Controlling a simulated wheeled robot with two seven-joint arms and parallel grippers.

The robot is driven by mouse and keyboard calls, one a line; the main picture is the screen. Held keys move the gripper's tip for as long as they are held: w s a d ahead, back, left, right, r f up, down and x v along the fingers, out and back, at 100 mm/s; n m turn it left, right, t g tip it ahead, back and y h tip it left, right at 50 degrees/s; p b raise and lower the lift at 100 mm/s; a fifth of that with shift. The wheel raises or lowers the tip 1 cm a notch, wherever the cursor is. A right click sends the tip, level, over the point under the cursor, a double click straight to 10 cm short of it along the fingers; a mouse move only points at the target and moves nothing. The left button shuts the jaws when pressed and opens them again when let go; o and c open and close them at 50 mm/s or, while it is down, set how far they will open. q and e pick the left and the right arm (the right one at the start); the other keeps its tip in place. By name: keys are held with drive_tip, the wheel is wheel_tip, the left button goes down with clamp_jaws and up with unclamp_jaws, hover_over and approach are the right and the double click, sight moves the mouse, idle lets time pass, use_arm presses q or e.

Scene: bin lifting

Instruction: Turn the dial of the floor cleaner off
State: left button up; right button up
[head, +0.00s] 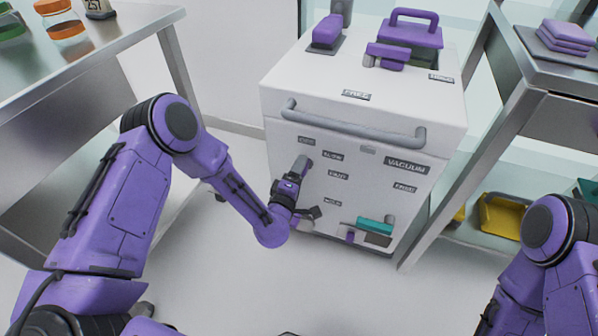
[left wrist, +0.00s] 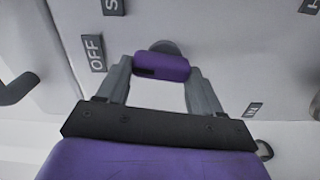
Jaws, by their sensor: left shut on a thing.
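The floor cleaner (head: 290,87) is a large white box with a grey bar handle on its front. Its dial (left wrist: 162,66) has a purple grip on a grey round base in the left wrist view; in the head view my gripper mostly hides it. My left gripper (head: 303,165) is shut on the dial's grip, one finger at each end, and it also shows in the left wrist view (left wrist: 160,72). The OFF label (left wrist: 96,53) is left of the dial in the left wrist view. A dark mark shows on the grip's left end. My right gripper is out of view.
A steel table with jars (head: 62,20) stands at the left. A steel shelf (head: 530,95) with purple cloths stands at the right. A purple-handled case (head: 412,32) sits on the cleaner. A teal block (head: 375,226) is low on the front. Clear floor lies before the cleaner.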

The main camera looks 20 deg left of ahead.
use_arm(q)
drive_tip(key=shift+f+n, duration=0.1)
drive_tip(key=shift+n, duration=0.5)
drive_tip(key=o, duration=1.1)
drive_tip(key=shift+c, duration=0.2)
drive_tip(key=shift+s, duration=0.1)
drive_tip(key=s, duration=1)
drive_tip(key=shift+s+a+p, duration=0.2)
drive_tip(key=shift+a+p, duration=0.05)
drive_tip(key=shift+p, duration=0.1)
